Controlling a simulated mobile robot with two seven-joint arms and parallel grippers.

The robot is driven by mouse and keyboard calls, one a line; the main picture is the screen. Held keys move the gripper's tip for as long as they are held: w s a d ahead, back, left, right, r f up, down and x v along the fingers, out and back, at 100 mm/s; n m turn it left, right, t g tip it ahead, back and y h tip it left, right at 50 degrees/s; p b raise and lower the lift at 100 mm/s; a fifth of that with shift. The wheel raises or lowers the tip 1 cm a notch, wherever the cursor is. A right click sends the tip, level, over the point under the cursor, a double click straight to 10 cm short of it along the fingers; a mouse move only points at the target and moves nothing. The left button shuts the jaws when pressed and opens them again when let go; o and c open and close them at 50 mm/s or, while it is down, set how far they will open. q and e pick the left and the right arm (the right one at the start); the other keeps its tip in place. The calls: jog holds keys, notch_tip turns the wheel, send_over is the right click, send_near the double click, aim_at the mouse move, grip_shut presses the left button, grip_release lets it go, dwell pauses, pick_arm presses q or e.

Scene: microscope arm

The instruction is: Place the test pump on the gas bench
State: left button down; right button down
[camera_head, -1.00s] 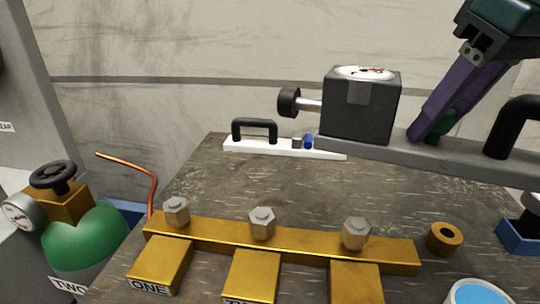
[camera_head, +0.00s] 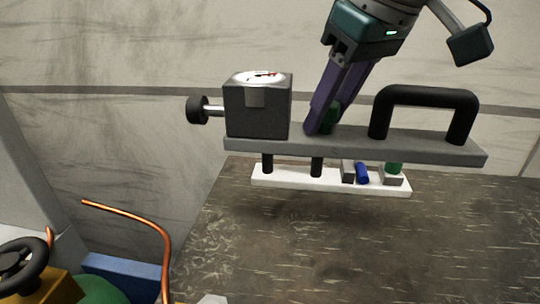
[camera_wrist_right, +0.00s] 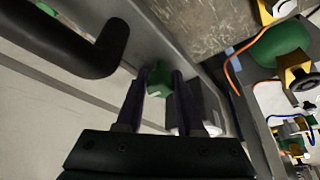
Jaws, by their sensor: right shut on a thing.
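The test pump is a long grey bar (camera_head: 420,147) with a dark box (camera_head: 257,108) bearing a round gauge, a black knob sticking out left, and a black handle (camera_head: 425,97) at its right end. My right gripper (camera_head: 320,120) is shut on a green grip (camera_head: 330,120) standing on the bar between box and handle; this green grip also shows between the fingers in the right wrist view (camera_wrist_right: 158,80). The pump looks roughly level and appears raised above the gas bench (camera_head: 300,245), a worn brown-grey top; the exact gap cannot be told. My left gripper is not in view.
A copper tube (camera_head: 150,235) and a green bottle (camera_head: 103,291) with a black handwheel (camera_head: 22,265) stand left. The bench's middle is bare.

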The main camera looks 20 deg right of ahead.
jog(key=shift+f+b, duration=1.35)
jog(key=shift+f, duration=6.85)
jog(key=shift+f, duration=0.1)
jog(key=c, duration=0.5)
grip_release()
